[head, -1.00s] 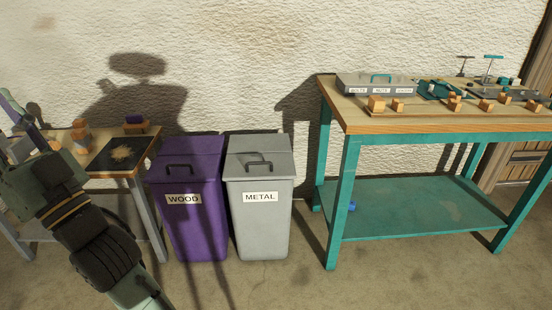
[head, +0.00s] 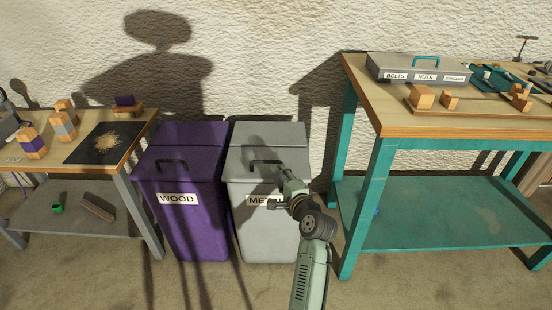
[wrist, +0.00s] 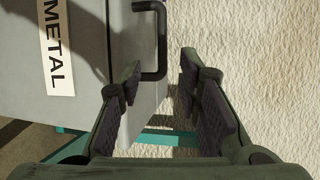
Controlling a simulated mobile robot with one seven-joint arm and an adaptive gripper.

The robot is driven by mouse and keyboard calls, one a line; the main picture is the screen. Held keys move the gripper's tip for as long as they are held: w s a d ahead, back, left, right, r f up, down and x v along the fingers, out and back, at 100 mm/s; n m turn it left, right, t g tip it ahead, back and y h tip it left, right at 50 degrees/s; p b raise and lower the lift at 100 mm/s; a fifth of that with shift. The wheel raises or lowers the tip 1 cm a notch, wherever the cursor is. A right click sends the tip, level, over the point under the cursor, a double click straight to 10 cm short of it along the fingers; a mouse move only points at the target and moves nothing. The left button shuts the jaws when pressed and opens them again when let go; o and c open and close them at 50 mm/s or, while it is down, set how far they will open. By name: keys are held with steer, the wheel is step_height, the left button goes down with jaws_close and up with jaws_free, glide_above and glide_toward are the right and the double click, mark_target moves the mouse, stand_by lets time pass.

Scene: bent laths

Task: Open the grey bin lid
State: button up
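The grey bin (head: 262,228), labelled METAL, stands beside the purple bin. Its lid (head: 262,136) is down, with a dark bar handle (head: 267,164) on top. My gripper (head: 284,174) is over the right front part of the lid, close to the handle. In the wrist view my gripper (wrist: 160,85) is open, its two fingers spread apart with nothing between the pads. The handle (wrist: 161,42) shows just ahead of the fingertips there, near the left finger. Contact with the handle cannot be told. My arm covers part of the METAL label.
The purple bin (head: 182,215), labelled WOOD, is close on the left with its lid down. A teal workbench (head: 372,160) stands close on the right. A table (head: 132,158) with blocks stands at the left. Floor is free in front.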

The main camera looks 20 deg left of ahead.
mark_target(268, 163)
steer(key=b+x, duration=0.4)
steer(key=x, duration=0.5)
steer(key=shift+w+a+b, duration=0.1)
steer(key=shift+a+b, duration=0.1)
steer(key=shift+b, duration=0.15)
steer(key=shift+w+a, duration=0.3)
steer(key=shift+w, duration=0.05)
jaws_close()
